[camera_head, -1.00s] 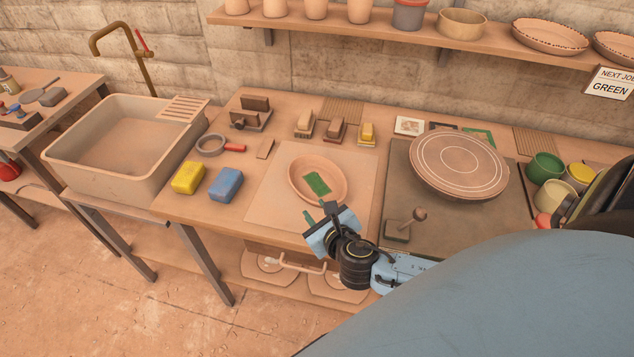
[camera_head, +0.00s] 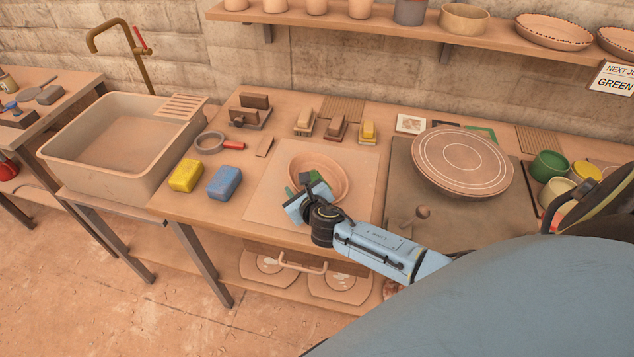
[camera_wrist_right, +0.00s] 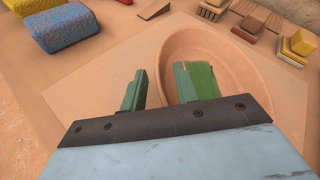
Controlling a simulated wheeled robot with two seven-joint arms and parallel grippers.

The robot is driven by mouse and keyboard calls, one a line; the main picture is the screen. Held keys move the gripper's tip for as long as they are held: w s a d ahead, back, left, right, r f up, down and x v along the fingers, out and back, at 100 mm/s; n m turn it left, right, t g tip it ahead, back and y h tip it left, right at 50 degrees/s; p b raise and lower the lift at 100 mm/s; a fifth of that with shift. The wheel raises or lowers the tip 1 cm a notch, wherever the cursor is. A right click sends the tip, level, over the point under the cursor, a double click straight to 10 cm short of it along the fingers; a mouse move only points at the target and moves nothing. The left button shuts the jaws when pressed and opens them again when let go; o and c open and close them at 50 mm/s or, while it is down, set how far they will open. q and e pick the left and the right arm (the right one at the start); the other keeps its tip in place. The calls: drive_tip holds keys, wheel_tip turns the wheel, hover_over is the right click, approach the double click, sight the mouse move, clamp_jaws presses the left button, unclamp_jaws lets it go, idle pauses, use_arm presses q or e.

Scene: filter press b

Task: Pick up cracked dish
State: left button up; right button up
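The dish (camera_head: 328,164), a round terracotta bowl, lies on a pale square board (camera_head: 268,190) in the middle of the bench. It also shows in the right wrist view (camera_wrist_right: 238,62). I cannot make out a crack. A green patch (camera_wrist_right: 203,80) lies inside it, partly hidden by a finger. My right gripper (camera_head: 309,178) is at the dish's near-left rim, its green fingers (camera_wrist_right: 161,72) apart. One finger is outside the rim and the other is over the inside, with the rim between them. Contact cannot be told. My left gripper is not in view.
Yellow (camera_head: 185,176) and blue (camera_head: 225,182) sponges lie left of the board. A turntable wheel (camera_head: 462,160) stands to the right, with a small stamp-like tool (camera_head: 421,212) in front. Small blocks (camera_head: 304,122) line the back. A sink (camera_head: 75,150) is at the left.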

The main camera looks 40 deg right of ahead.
clamp_jaws()
drive_tip(key=shift+w+r, duration=0.1)
idle(0.4)
